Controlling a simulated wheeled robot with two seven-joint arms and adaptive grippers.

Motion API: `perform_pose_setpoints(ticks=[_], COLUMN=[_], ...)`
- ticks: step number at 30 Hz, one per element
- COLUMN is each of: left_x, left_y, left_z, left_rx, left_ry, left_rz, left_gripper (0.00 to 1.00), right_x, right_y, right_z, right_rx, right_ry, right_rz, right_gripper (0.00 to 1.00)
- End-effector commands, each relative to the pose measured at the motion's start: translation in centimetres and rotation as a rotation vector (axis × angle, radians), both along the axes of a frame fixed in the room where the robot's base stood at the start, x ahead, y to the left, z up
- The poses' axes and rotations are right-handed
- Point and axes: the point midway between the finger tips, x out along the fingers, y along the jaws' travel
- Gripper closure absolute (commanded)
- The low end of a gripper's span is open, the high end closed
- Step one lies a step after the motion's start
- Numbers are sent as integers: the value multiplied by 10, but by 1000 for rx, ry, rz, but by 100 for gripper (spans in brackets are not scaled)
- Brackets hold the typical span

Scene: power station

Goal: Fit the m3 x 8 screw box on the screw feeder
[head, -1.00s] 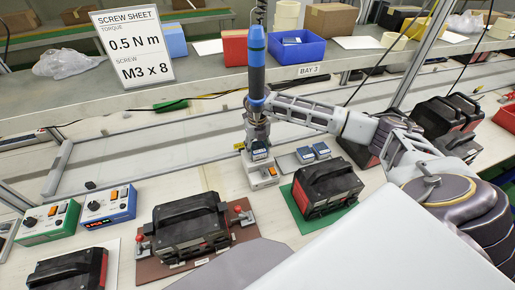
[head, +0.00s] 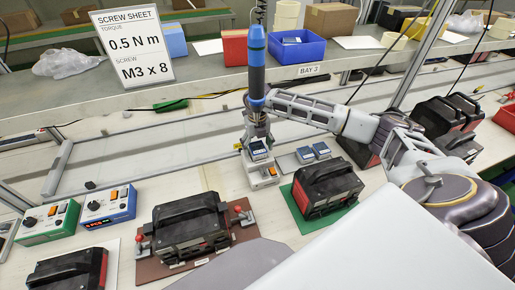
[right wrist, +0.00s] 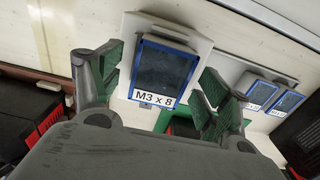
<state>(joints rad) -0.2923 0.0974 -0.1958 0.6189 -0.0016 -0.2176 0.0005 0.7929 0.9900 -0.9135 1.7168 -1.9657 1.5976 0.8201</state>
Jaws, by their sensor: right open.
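The M3 x 8 screw box (head: 258,148), blue-rimmed with a dark top, sits on the screw feeder (head: 263,177), a pale unit with an orange switch. In the right wrist view the box (right wrist: 163,70) shows its "M3 x 8" label and lies flat on the feeder's pale top (right wrist: 190,38). My right gripper (head: 258,136) is just above the box. In the wrist view its green-padded fingers (right wrist: 160,78) are open on either side of the box, with gaps visible. Whether the box is fully seated cannot be told. My left gripper is not in view.
Two similar blue boxes (head: 313,152) sit on a pale holder right of the feeder. A black-and-red unit on a green mat (head: 328,188) stands close in front. Another black unit (head: 188,230) is front left. A screw sheet (head: 131,47) reads M3 x 8.

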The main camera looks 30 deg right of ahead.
Motion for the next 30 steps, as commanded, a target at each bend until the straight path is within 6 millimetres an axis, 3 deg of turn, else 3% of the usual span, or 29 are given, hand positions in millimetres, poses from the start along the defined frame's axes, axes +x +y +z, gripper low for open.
perform_pose_setpoints(ticks=[18,24,30], left_x=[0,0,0], left_y=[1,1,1], left_z=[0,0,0], left_rx=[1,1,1], left_ry=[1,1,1], left_rz=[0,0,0], left_gripper=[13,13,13], right_x=[1,0,0], right_y=[-1,0,0], right_z=[86,103,107], right_rx=[-2,-1,-1], right_ry=[-3,-1,0], right_rz=[0,0,0], right_gripper=[24,24,24])
